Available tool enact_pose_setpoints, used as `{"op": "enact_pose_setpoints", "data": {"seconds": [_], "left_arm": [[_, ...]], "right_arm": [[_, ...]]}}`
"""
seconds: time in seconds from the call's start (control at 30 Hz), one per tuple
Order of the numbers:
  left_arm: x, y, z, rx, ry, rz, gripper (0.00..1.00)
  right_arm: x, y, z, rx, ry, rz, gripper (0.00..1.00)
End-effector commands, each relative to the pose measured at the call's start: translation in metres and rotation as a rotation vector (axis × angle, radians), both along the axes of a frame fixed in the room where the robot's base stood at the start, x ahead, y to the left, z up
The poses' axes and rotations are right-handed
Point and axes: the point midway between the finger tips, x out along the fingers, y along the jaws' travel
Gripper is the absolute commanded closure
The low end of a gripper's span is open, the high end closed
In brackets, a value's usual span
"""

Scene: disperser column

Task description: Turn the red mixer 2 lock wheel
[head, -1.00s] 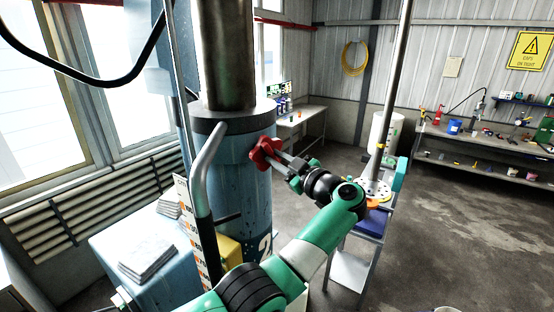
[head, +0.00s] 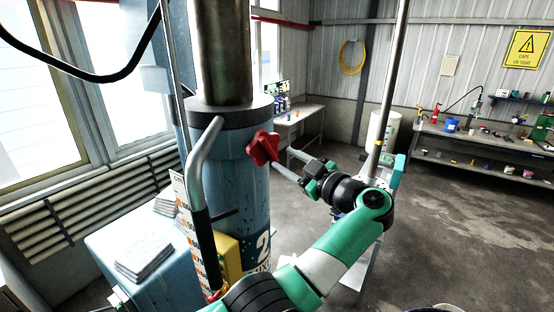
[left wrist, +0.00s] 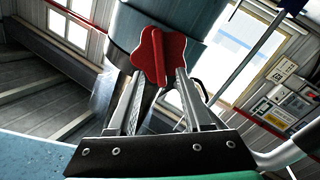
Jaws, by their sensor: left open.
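The red lock wheel (head: 263,148) is a lobed knob on the side of the blue column (head: 240,190), which bears a white "2". My left gripper (head: 283,161) is open to the right of the wheel, its two fingers pointing at it. In the head view a small gap shows between fingertips and wheel. In the left wrist view the wheel (left wrist: 158,55) is straight ahead, with one lobe lined up between the open fingertips (left wrist: 159,75). Nothing is held. My right gripper is not in view.
A grey bent handle (head: 204,160) stands in front of the column, with a yellow box (head: 229,256) low beside it. A steel pole stand (head: 390,95) rises behind my left arm. A workbench (head: 480,145) lines the back right. Open floor lies at right.

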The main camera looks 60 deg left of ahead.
Motion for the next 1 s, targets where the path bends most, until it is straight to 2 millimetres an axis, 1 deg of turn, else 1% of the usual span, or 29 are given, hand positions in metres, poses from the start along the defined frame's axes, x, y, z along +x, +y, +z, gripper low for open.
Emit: {"op": "enact_pose_setpoints", "data": {"seconds": [0.03,0.1,0.2,0.3,0.43,0.93,1.0], "left_arm": [[0.003,-0.014,-0.003,0.000,-0.001,-0.004,0.50],[0.006,-0.030,-0.003,-0.001,0.000,-0.005,0.50],[0.008,-0.047,-0.001,0.000,0.001,-0.003,0.50],[0.010,-0.058,0.000,0.000,0.000,-0.002,0.50],[0.010,-0.063,0.000,0.000,-0.001,0.000,0.50],[0.010,-0.062,0.000,0.000,0.000,-0.001,0.50],[0.011,-0.063,-0.007,0.000,0.013,-0.002,0.50]], "right_arm": [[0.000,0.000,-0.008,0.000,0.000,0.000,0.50],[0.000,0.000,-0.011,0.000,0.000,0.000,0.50],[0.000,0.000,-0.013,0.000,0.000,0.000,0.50],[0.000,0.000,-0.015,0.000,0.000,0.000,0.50],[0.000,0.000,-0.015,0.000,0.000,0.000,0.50],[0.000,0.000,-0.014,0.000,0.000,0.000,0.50],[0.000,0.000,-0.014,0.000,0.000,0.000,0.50]]}}
